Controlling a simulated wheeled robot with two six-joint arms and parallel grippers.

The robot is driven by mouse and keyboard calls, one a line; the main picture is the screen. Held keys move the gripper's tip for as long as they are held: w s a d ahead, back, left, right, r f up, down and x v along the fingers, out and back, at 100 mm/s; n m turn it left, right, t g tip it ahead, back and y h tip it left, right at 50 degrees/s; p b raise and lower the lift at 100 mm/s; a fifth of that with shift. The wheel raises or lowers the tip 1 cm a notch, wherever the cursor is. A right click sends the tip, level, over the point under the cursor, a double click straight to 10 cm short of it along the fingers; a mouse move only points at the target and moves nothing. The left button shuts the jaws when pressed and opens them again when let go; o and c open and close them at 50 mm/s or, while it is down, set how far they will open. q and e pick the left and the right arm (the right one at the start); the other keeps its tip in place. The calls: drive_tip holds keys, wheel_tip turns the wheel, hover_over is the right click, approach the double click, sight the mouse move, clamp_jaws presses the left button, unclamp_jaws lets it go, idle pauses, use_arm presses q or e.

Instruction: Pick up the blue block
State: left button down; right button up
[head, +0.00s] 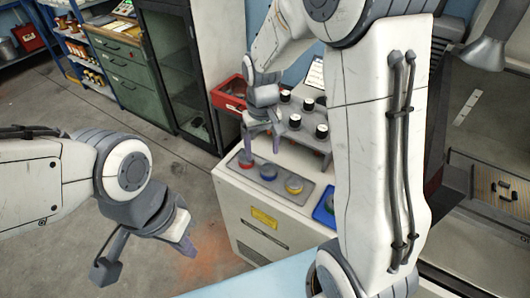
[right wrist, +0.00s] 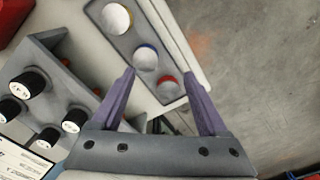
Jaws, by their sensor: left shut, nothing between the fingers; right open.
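The blue block (head: 268,172) is a short round piece in the middle of a grey tray (head: 312,200), between a red piece (head: 245,159) and a yellow piece (head: 294,184). In the right wrist view the blue block (right wrist: 146,57) shows a pale top with a blue rim. My right gripper (head: 261,147) is open and empty above the tray, near the red and blue pieces. Its fingertips (right wrist: 159,75) frame the space between the blue block and the red piece (right wrist: 167,87). My left gripper (head: 147,257) is shut and empty over the floor, left of the bench.
A stepped grey rack with several black-capped items (head: 322,131) stands behind the tray. A blue tray (head: 325,208) lies right of it, partly hidden by my right arm. A red bin (head: 230,94) is at the back. The floor on the left is clear.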

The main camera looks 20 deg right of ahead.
sight(269, 169)
drive_tip(key=shift+m, duration=0.4)
drive_tip(key=d+f, duration=0.1)
drive_tip(key=w+f, duration=0.1)
drive_tip(key=f, duration=0.1)
drive_tip(key=d+f+p, duration=0.1)
drive_tip(key=f, duration=0.1)
drive_tip(key=shift+w+d, duration=0.2)
drive_tip(key=shift+d, duration=0.15)
wheel_tip(269, 169, down, 5)
drive_tip(key=shift+f+p, duration=0.1)
drive_tip(key=shift+p, duration=0.8)
drive_tip(key=shift+f, duration=0.35)
use_arm(q)
wheel_tip(269, 169, up, 4)
drive_tip(key=shift+s+f, duration=0.15)
drive_tip(key=shift+f, duration=0.1)
use_arm(e)
clamp_jaws()
